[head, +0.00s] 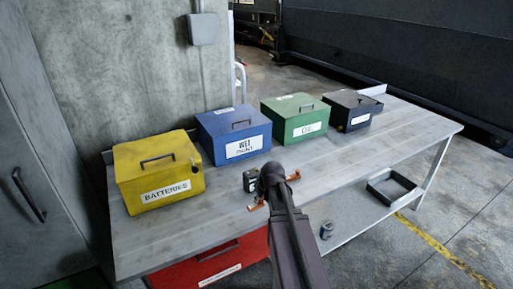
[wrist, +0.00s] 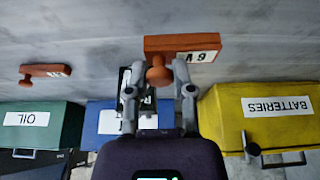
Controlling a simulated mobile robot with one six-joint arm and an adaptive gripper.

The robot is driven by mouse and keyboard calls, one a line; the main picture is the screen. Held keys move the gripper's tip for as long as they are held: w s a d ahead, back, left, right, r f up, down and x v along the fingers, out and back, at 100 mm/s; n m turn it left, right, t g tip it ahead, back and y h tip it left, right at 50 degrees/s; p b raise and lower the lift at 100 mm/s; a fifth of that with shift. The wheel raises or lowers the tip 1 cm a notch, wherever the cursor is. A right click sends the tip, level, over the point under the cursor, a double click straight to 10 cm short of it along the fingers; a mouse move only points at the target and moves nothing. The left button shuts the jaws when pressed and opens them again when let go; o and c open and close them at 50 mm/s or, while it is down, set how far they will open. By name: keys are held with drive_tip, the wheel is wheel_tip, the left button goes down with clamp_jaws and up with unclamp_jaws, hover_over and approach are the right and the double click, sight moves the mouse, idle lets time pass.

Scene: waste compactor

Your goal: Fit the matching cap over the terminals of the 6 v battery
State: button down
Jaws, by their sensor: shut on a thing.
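The orange-brown cap marked 6 V (wrist: 182,44) has a round knob, and my gripper (wrist: 159,76) is shut on that knob. In the head view the cap (head: 257,206) shows beside my gripper, partly hidden by my arm. I cannot tell whether it is clear of the tabletop. A small dark battery (head: 250,180) with a pale label stands on the table, left of my gripper. In the wrist view the battery is largely hidden behind a finger. A second orange cap (wrist: 45,72) lies apart; its label is too small to read. It also shows in the head view (head: 293,176).
Yellow BATTERIES (head: 155,172), blue (head: 233,133), green OIL (head: 300,116) and black (head: 352,108) lidded boxes line the table's back. Below are a red bin (head: 215,262), a small grey object (head: 327,229) and a black tray (head: 394,188). The tabletop's right part is clear.

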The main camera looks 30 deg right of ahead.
drive_tip(key=shift+d, duration=0.2)
drive_tip(key=shift+w+d+r+p, duration=0.2)
drive_tip(key=shift+w+r+p, duration=0.05)
drive_tip(key=shift+r+p, duration=0.1)
drive_tip(key=w+d+r+p, duration=0.2)
drive_tip(key=w+r+p, duration=0.3)
drive_tip(key=w, duration=0.2)
drive_tip(key=w+d+r+p, duration=0.3)
drive_tip(key=w+r+p, duration=0.3)
drive_tip(key=w, duration=0.2)
drive_tip(key=shift+r, duration=0.15)
drive_tip(key=shift+s+f, duration=0.1)
drive_tip(key=shift+f, duration=0.15)
drive_tip(key=shift+f+b, duration=2.75)
drive_tip(key=shift+b, duration=0.05)
drive_tip(key=shift+f+b, duration=0.9)
idle(1.2)
idle(0.3)
drive_tip(key=shift+c, duration=2)
unclamp_jaws()
